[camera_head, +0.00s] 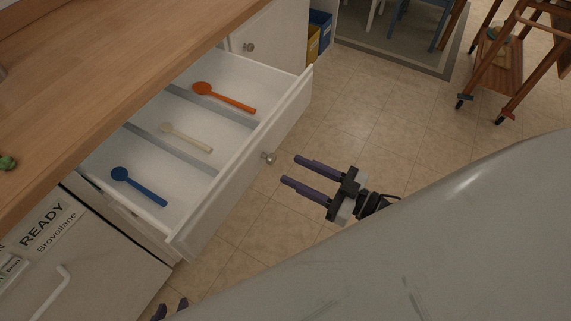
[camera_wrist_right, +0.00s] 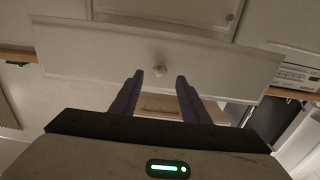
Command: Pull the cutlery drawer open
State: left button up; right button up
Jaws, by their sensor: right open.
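The cutlery drawer (camera_head: 230,185) stands pulled out from under the wooden counter. Inside lie an orange spoon (camera_head: 224,97), a cream spoon (camera_head: 186,137) and a blue spoon (camera_head: 138,186), in separate compartments. The round drawer knob (camera_head: 268,158) is on its front, and it also shows in the right wrist view (camera_wrist_right: 159,72). My right gripper (camera_head: 291,170) is open and empty, its fingers pointing at the drawer front, just apart from the knob. In the right wrist view the knob is beyond and between the fingertips (camera_wrist_right: 159,76). My left gripper (camera_head: 169,308) shows only its fingertips at the bottom edge.
The wooden counter (camera_head: 95,75) runs along the upper left. Another cupboard knob (camera_head: 249,47) is behind the drawer. Tiled floor (camera_head: 370,120) is free to the right, with a wooden trolley (camera_head: 497,65) farther off.

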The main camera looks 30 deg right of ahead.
jog(key=v, duration=0.5)
jog(key=shift+s+d, duration=0.1)
dwell(0.3)
jog(key=s+a+f+m+g+h, duration=0.4)
jog(key=s+a+f+g+h, duration=0.2)
jog(key=f, duration=0.5)
jog(key=s+a+h, duration=0.1)
jog(key=s+a, duration=0.1)
jog(key=shift+s+f+m+g, duration=0.3)
jog(key=shift+f, duration=0.1)
dwell(0.4)
